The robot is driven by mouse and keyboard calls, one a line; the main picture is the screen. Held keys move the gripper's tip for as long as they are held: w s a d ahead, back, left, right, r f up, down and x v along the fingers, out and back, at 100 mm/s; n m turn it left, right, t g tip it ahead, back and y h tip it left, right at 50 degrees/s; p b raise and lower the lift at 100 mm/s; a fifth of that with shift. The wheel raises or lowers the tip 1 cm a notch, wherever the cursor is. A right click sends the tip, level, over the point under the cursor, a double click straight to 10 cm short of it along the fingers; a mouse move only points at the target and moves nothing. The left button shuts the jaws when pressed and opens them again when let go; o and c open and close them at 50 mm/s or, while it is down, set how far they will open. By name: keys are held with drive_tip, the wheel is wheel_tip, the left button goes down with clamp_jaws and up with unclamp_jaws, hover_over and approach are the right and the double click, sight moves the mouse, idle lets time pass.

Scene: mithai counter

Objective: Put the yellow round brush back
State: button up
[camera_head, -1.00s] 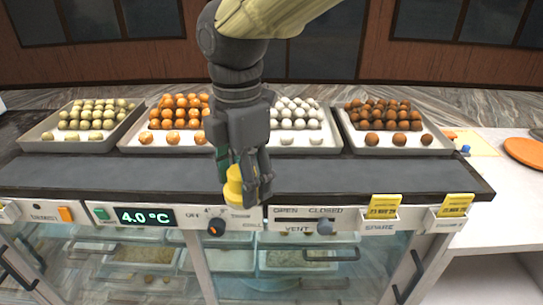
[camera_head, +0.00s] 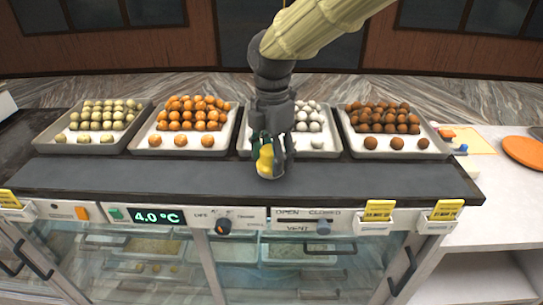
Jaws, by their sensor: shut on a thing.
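The yellow round brush (camera_head: 265,160) is between the fingers of my gripper (camera_head: 269,155), which is shut on it. The gripper points down over the dark counter top (camera_head: 150,175), in front of the tray of white sweets. The brush's lower end is close to the counter top; I cannot tell whether it touches. Part of the brush is hidden by the fingers. A dark green part shows beside the yellow, and I cannot tell what it belongs to.
Trays of pale green, orange (camera_head: 133,142), white and brown sweets (camera_head: 440,153) line the back. Below the front edge are a 4.0 °C display (camera_head: 158,216), a knob (camera_head: 223,226) and yellow tags (camera_head: 378,211). An orange disc (camera_head: 524,150) lies at the right. The dark strip is clear on both sides.

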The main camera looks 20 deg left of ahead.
drive_tip(key=shift+w+a+f+p, duration=0.15)
drive_tip(key=shift+f+p, duration=0.15)
drive_tip(key=shift+f, duration=0.65)
drive_tip(key=shift+f, duration=0.1)
drive_tip(key=o, duration=1)
wheel_tip(320, 180, up, 12)
drive_tip(key=b, duration=0.3)
